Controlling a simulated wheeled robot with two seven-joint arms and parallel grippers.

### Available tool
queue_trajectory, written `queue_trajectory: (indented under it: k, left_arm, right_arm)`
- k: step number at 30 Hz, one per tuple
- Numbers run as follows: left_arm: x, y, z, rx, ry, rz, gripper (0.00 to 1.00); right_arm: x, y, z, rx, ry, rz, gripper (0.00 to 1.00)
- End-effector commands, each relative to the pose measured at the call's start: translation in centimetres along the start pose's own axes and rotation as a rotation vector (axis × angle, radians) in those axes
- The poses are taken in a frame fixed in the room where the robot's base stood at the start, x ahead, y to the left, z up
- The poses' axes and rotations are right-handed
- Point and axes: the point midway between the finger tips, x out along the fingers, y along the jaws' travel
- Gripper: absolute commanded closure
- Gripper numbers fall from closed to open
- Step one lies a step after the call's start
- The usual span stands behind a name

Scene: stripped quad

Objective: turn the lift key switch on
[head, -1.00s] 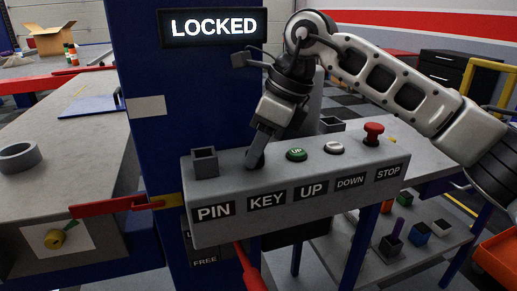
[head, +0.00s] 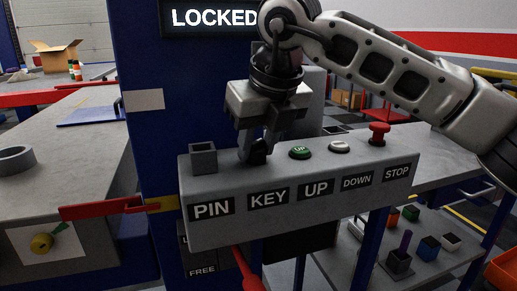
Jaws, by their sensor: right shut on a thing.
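The lift control box (head: 270,226) is a grey panel with labels PIN, KEY, UP, DOWN and STOP on its front. The key switch (head: 257,152) is a small dark knob on the top face above the KEY label. My right gripper (head: 253,153) comes down from above and is shut on this knob. The fingers hide part of it, so its turned angle is hard to tell. The sign (head: 212,17) on the blue column reads LOCKED. My left gripper is not in view.
Beside the key are a square PIN socket (head: 204,157), a green UP button (head: 300,152), a white DOWN button (head: 339,146) and a red STOP button (head: 379,133). A red lever (head: 101,208) sticks out left. A blue column (head: 165,110) stands behind.

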Motion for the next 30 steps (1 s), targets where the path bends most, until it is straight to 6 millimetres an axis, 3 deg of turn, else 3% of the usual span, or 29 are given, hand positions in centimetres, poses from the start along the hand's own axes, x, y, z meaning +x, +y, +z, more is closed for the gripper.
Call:
queue_trajectory:
  k: [22,23,24,25,30]
  left_arm:
    - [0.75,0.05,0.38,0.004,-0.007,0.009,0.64]
    - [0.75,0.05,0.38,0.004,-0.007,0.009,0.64]
    - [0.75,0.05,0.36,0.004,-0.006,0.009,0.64]
    - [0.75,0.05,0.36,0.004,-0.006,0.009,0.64]
    - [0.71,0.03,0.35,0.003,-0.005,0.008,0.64]
  right_arm:
    - [-0.15,0.02,0.12,0.085,-0.004,-0.035,0.92]
    - [-0.15,0.01,0.12,0.085,-0.004,-0.035,0.64]
    - [-0.15,0.01,0.11,0.085,-0.003,-0.035,0.53]
    - [-0.14,0.01,0.11,0.085,-0.003,-0.035,0.49]
    - [-0.08,0.03,0.07,0.084,-0.001,-0.034,0.49]
